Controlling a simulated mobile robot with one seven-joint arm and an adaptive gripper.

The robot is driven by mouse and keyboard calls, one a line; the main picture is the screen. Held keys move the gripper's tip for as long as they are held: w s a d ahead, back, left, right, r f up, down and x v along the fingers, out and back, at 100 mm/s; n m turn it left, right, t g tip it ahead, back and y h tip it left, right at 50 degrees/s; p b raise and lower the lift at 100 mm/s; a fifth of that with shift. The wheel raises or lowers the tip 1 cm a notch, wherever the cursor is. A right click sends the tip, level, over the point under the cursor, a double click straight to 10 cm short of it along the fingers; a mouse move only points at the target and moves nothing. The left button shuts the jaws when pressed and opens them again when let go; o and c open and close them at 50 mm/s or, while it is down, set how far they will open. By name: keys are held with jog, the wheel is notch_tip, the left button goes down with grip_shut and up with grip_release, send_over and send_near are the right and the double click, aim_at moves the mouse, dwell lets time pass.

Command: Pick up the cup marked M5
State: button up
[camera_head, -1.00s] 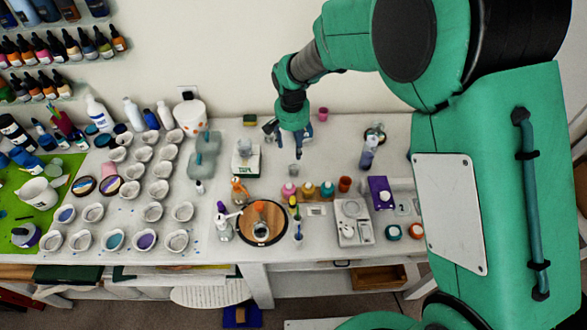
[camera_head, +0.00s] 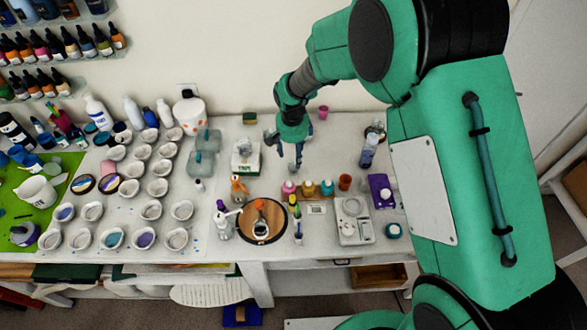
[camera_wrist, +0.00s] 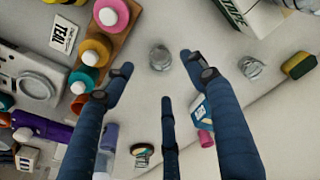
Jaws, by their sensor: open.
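A small clear cup (camera_wrist: 160,58) stands on the white bench, between and beyond my fingertips in the wrist view. A second clear cup (camera_wrist: 250,68) stands to its right, outside the fingers. No M5 mark is readable on either, so I cannot tell which cup bears it. My gripper (camera_wrist: 160,78) has its dark blue fingers spread, with nothing held. In the head view my gripper (camera_head: 285,148) hangs over the back middle of the bench, and its fingers obscure the cup area beneath.
A white boxed item (camera_wrist: 243,14) and a sponge (camera_wrist: 299,66) lie to the right. A round wooden board (camera_head: 263,238) is at the front. Many white cups fill the bench's left.

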aim_at(294, 163)
jog(key=shift+w+f, duration=0.15)
jog(key=shift+f, duration=0.8)
jog(key=shift+w+f+b, duration=0.2)
jog(key=shift+w+f, duration=0.05)
jog(key=shift+f, duration=1.05)
jog(key=shift+w+f+b, duration=0.2)
jog(key=shift+f, duration=1.1)
jog(key=c, duration=0.9)
